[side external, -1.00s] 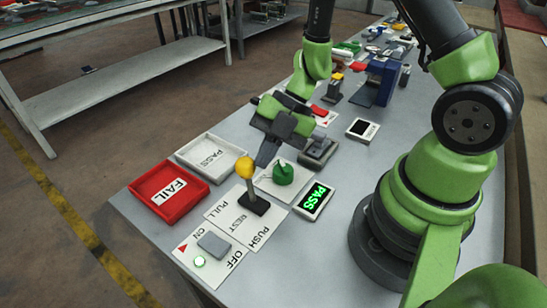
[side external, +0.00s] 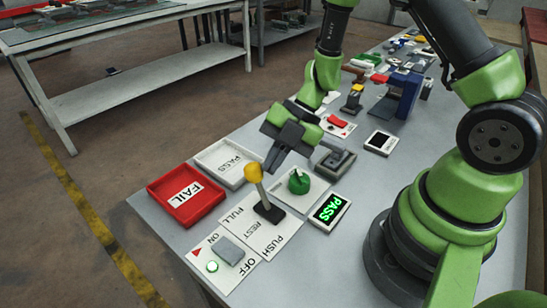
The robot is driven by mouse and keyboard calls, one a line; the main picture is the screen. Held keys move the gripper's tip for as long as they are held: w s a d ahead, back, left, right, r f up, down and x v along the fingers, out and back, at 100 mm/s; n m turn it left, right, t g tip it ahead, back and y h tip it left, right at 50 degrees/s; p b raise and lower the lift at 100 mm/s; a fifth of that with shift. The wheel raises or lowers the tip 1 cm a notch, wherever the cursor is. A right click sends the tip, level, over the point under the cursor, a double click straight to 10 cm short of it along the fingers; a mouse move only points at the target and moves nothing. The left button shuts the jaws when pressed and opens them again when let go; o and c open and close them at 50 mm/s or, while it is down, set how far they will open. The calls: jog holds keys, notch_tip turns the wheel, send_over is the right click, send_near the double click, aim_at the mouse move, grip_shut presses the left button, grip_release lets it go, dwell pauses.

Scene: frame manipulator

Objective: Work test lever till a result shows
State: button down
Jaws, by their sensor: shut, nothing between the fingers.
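The test lever (side external: 260,191) has a yellow round knob and rises from a dark base on a white plate (side external: 258,240) marked PULL, REST and PUSH. It leans up and left in the picture; I cannot tell which mark it is at. The display (side external: 330,211) right of it shows PASS in green letters. My gripper (side external: 271,165) is shut and empty, fingers pointing down just behind and right of the yellow knob. I cannot tell whether they touch it.
A red FAIL tray (side external: 165,205) and a white PASS tray (side external: 207,160) stand left of the lever, both empty. An ON/OFF switch plate (side external: 240,262) with a lit green lamp lies in front. Dark fixture (side external: 335,158) and small dark-screened box (side external: 381,142) stand behind.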

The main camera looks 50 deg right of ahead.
jog(key=d+v, duration=0.1)
jog(key=v, duration=1.1)
jog(key=s, duration=0.5)
jog(key=w+r+x, duration=0.1)
jog(key=x, duration=1.1)
jog(key=shift+w+a+f, duration=0.25)
jog(key=shift+w+a, duration=0.2)
jog(key=shift+a, duration=0.15)
